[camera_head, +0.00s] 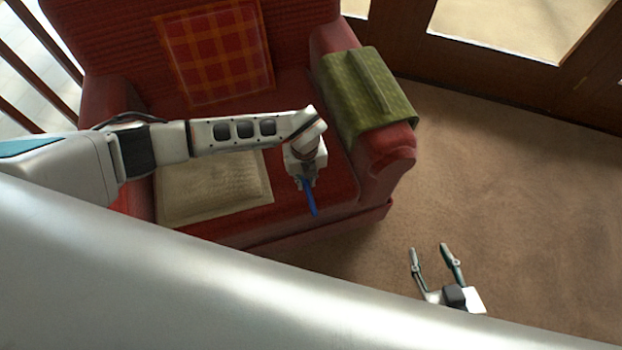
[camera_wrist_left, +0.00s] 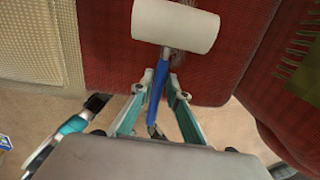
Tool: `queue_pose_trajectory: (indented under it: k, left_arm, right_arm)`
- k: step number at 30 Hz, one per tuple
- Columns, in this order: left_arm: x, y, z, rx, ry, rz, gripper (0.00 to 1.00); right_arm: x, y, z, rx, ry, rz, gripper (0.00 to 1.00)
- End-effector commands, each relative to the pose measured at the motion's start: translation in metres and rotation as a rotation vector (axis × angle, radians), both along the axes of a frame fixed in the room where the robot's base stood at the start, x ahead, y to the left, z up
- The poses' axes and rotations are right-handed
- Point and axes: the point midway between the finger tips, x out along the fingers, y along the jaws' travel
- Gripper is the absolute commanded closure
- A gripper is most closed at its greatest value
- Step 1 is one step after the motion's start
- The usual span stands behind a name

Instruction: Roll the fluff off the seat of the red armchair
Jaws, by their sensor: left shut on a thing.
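The red armchair's seat (camera_head: 338,182) fills the middle of the head view, and its bare right part also shows in the left wrist view (camera_wrist_left: 235,55). My left gripper (camera_head: 305,182) is over the front right of the seat, shut on the blue handle (camera_head: 311,203) of a lint roller. In the left wrist view the roller's white roll (camera_wrist_left: 175,25) lies across the seat; I cannot tell whether it touches. A small greyish patch (camera_wrist_left: 177,53), perhaps fluff, shows at the roll's near edge. My right gripper (camera_head: 432,250) is open and empty over the carpet.
A beige cushion (camera_head: 215,188) covers the left of the seat. A red plaid cushion (camera_head: 216,50) leans on the backrest. A green cloth (camera_head: 367,95) drapes over the right armrest (camera_head: 390,150). The carpet (camera_head: 510,190) at right is clear.

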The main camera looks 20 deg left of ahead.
Motion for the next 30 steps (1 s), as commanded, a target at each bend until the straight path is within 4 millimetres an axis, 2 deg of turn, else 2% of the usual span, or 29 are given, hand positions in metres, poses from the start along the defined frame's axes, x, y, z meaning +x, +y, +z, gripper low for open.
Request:
queue_pose_trajectory:
  k: [3,9,20,30]
  left_arm:
    - [-0.004,0.008,0.0,0.005,0.002,0.001,1.0]
    - [-0.008,0.012,-0.004,0.006,0.006,0.001,1.0]
    - [0.009,0.023,-0.003,0.007,0.004,0.001,1.0]
    - [0.022,0.003,-0.001,0.002,0.004,-0.001,1.0]
  right_arm:
    - [0.002,0.0,0.008,0.0,-0.01,0.0,0.6]
    - [0.002,0.0,0.009,0.0,-0.011,-0.001,0.6]
    - [0.006,0.0,0.01,-0.001,-0.018,0.0,0.6]
    - [0.008,0.0,0.008,0.0,-0.018,0.0,0.6]
